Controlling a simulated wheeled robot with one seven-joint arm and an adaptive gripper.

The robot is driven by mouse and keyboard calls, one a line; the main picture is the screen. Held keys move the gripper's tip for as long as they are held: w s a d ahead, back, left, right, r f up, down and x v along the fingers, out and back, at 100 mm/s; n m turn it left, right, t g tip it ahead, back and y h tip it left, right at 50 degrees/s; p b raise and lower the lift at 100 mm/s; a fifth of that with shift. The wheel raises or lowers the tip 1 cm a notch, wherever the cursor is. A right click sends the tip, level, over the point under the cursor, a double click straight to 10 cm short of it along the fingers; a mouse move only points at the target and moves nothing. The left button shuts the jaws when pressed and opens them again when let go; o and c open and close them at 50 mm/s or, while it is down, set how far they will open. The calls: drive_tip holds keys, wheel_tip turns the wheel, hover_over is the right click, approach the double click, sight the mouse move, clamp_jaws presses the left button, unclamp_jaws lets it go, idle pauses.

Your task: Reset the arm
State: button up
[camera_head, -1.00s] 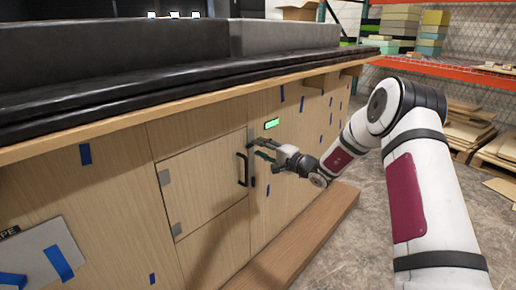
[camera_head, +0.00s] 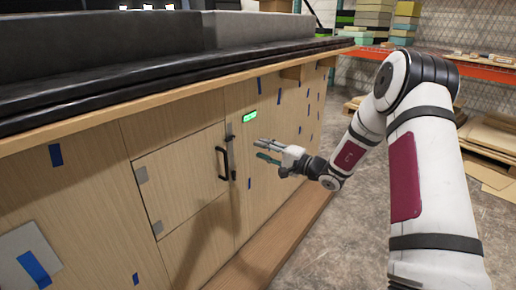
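My arm (camera_head: 402,170) reaches in from the right side of the head view, bent at the elbow. My gripper (camera_head: 264,151) points left toward the wooden console front (camera_head: 100,170). Its two fingers look spread apart, with nothing visible between them. It hangs in front of the panel, to the right of the black door handle (camera_head: 222,162), and seems apart from it. The small cabinet door (camera_head: 178,185) looks closed. A lit green display (camera_head: 250,115) sits on the panel above the gripper.
A dark countertop (camera_head: 150,90) overhangs the console. A wooden ledge (camera_head: 270,245) runs along its base. Orange shelving (camera_head: 490,68) and stacked boards (camera_head: 490,140) stand at the back right. Open concrete floor (camera_head: 340,240) lies right of the ledge.

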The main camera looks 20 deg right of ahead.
drive_tip(key=s+a+r+n+g+y, duration=0.4)
drive_tip(key=s+a+r+n+g, duration=0.45)
drive_tip(key=s+a, duration=0.7)
drive_tip(key=s+a+r+n+g+h, duration=0.1)
drive_tip(key=s+a+r+g+h, duration=0.15)
drive_tip(key=s, duration=0.55)
drive_tip(key=s+a+r+n+g+h, duration=0.15)
drive_tip(key=s+g, duration=0.25)
drive_tip(key=s, duration=0.4)
drive_tip(key=s+d+f+h, duration=0.1)
drive_tip(key=s+d+h, duration=0.45)
drive_tip(key=s, duration=0.55)
drive_tip(key=s+d+f+h, duration=0.2)
drive_tip(key=s+d+h, duration=0.4)
drive_tip(key=s, duration=0.6)
wheel_tip(320, 180, up, 33)
drive_tip(key=d+t+y+p, duration=0.1)
drive_tip(key=t+p, duration=0.3)
drive_tip(key=p, duration=2.7)
drive_tip(key=shift+d, duration=0.3)
